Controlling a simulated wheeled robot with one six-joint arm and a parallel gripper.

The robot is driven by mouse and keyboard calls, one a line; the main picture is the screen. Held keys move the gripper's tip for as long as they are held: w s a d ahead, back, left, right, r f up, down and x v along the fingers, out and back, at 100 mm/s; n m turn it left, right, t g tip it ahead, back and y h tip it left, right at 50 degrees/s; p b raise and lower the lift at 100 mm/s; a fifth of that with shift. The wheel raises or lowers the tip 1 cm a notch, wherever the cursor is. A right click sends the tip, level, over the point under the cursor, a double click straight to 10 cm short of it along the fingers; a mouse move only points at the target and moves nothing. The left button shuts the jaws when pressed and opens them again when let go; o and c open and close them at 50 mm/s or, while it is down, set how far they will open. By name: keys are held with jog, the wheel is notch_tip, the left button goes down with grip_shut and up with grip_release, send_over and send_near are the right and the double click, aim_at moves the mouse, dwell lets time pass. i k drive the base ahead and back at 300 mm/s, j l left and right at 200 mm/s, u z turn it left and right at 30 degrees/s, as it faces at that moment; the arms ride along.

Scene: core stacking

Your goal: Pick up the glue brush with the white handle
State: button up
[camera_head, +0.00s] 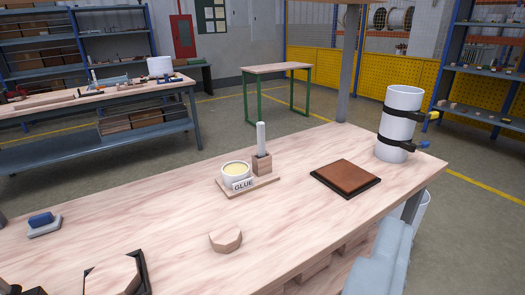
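The glue brush (261,138) stands upright with its white handle pointing up. Its lower end is hidden inside a small wooden block holder (262,165). The holder sits on a thin wooden board (263,184) beside a white pot (237,177) of yellowish glue with a "GLUE" label. All of this is on the wooden workbench, near the middle of the view.
On the workbench (180,215) are a brown slab on a dark tray (345,177), a white cylinder with black clamps (402,115), a wooden polygon block (225,239), another block in a dark frame (112,277), and a blue-topped tool (42,222). Bare bench surrounds the glue board.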

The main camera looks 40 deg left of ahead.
aim_at(260, 126)
jog(key=u, duration=1.2)
